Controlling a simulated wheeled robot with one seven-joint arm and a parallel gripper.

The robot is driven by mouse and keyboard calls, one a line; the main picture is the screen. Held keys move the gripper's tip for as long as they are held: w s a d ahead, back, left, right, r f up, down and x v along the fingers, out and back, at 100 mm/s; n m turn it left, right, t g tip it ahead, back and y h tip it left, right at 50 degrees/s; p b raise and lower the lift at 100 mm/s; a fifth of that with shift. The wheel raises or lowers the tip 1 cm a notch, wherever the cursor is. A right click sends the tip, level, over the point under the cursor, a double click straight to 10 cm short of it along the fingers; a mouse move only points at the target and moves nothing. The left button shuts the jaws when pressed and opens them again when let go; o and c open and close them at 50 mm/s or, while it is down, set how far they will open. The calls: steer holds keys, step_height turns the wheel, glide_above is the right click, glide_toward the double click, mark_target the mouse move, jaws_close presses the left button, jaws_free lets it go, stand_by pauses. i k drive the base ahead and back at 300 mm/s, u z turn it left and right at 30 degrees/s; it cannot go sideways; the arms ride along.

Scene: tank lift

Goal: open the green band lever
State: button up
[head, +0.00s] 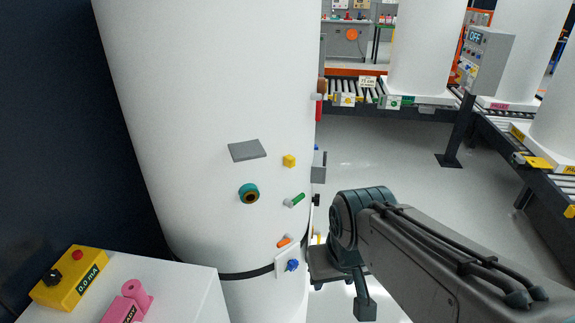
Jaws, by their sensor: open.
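The green lever (295,200) sticks out from the side of the large white tank (215,90), tilted up to the right from a pale mount. A dark band (243,275) runs around the tank lower down; the lever sits above it. My gripper (342,295) is open, to the right of the tank's edge, lower than the green lever and apart from it. Nothing shows between its fingers, though part of the gripper is hard to make out.
On the tank are a grey plate (247,150), a yellow block (289,161), a teal ring (249,193), an orange lever (284,242) and a blue knob (292,265). A white cabinet (185,285) stands front left. Open floor (375,165) lies behind my arm.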

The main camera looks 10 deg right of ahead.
mark_target(289, 204)
steer(key=k, duration=1.3)
steer(key=z, duration=0.95)
steer(key=i, duration=1.7)
steer(key=u, duration=0.5)
